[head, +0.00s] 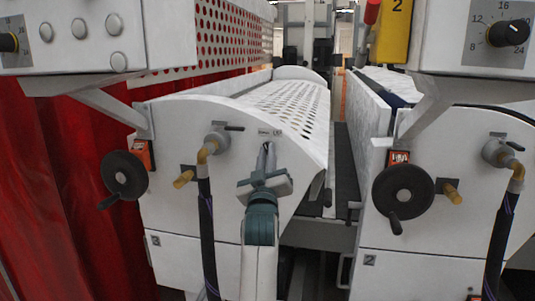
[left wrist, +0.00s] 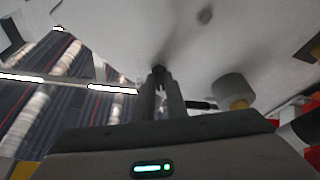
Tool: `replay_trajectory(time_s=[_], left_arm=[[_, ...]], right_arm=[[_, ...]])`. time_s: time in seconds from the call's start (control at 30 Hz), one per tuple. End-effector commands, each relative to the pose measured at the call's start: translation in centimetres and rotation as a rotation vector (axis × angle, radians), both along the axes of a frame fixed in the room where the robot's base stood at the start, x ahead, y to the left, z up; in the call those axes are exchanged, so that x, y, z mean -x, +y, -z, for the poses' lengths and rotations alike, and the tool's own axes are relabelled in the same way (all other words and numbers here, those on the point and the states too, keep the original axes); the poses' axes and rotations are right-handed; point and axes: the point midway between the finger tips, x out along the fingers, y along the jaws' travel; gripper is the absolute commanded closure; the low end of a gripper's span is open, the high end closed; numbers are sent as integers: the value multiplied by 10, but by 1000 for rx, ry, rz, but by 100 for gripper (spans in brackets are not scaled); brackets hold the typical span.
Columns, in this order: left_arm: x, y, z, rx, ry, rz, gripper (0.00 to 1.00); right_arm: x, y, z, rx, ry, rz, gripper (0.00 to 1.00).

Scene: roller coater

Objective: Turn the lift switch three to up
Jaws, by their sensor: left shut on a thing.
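My left gripper (head: 266,158) reaches up to the white front panel of the machine marked 3, just under a small label (head: 270,132). Its fingers are close together on the lift switch, which the fingers hide in the head view. In the left wrist view the fingers (left wrist: 161,84) point at the pale panel, with a small dark part of the lift switch (left wrist: 159,69) at their tips. Which way the switch is turned cannot be told. My right gripper is not in view.
Left of the gripper are a valve with a black hose (head: 207,160) and a black handwheel (head: 124,176). Machine 2, with its own handwheel (head: 403,192), stands at the right, across a narrow gap. A control box (head: 85,38) overhangs at upper left.

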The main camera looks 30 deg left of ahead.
Motion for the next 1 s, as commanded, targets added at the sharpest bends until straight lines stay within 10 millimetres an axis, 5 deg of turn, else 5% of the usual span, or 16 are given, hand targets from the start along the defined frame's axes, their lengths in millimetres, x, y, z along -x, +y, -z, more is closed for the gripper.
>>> replay_trajectory(time_s=[1.0], left_arm=[[2,7,-4,-815,210,-1,100]], right_arm=[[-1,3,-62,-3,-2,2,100]])
